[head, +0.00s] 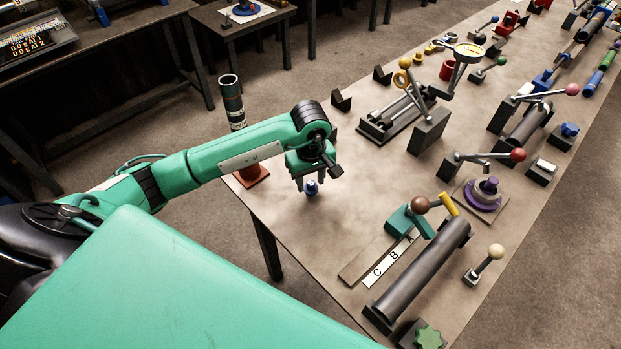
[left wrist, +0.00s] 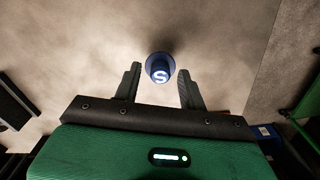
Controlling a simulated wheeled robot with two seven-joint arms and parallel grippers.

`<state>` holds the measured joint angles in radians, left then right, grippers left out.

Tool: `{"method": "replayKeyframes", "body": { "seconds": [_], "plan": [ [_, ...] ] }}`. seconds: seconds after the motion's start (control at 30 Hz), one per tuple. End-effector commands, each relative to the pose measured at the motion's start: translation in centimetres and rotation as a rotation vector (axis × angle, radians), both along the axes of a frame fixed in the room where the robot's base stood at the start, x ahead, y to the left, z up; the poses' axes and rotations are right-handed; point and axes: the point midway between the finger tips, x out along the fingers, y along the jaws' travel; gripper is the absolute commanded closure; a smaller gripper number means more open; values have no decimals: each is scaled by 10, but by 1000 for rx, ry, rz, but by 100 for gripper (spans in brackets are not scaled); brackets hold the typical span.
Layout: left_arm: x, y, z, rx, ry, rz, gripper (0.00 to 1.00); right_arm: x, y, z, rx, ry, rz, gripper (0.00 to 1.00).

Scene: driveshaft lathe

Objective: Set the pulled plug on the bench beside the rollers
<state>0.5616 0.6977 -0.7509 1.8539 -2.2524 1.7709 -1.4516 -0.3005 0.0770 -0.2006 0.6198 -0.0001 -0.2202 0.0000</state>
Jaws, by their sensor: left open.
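The plug (head: 312,188) is small and blue, and stands on the bench top (head: 335,215) near its left edge. In the left wrist view the plug (left wrist: 160,67) shows a round top with a white S. My left gripper (head: 308,180) is right above the plug and points down. In the left wrist view the left gripper (left wrist: 160,80) is open, with one finger on each side of the plug and visible gaps between. The fingers do not touch it. Which parts are the rollers I cannot tell for sure. My right gripper is in neither view.
A long dark tube (head: 420,270) lies on the bench's near part, beside a lettered strip (head: 390,262). A dark cradle (head: 397,120) and a purple round part (head: 485,193) are farther off. A dark banded cylinder (head: 232,103) stands behind my arm. Bench around the plug is clear.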

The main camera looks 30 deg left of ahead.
Motion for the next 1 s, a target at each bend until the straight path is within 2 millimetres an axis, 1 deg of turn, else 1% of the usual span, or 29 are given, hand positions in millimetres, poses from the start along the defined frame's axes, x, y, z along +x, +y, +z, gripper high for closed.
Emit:
{"method": "replayKeyframes", "body": {
  "seconds": [0.13,0.17,0.23,0.5,0.7,0.83,1.0],
  "plan": [
    [0,0,5,-1,1,0,58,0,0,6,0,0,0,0],
    [1,0,6,0,-2,0,58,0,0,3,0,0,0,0],
    [2,0,16,-1,-6,0,58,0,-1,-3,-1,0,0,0],
    [2,0,69,0,-7,-1,58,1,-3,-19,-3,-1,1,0],
    [1,0,102,0,-5,-1,58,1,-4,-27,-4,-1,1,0],
    [1,0,115,0,-3,1,58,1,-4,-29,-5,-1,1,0],
    [0,0,122,0,0,0,58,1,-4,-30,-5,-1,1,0]
  ]
}}
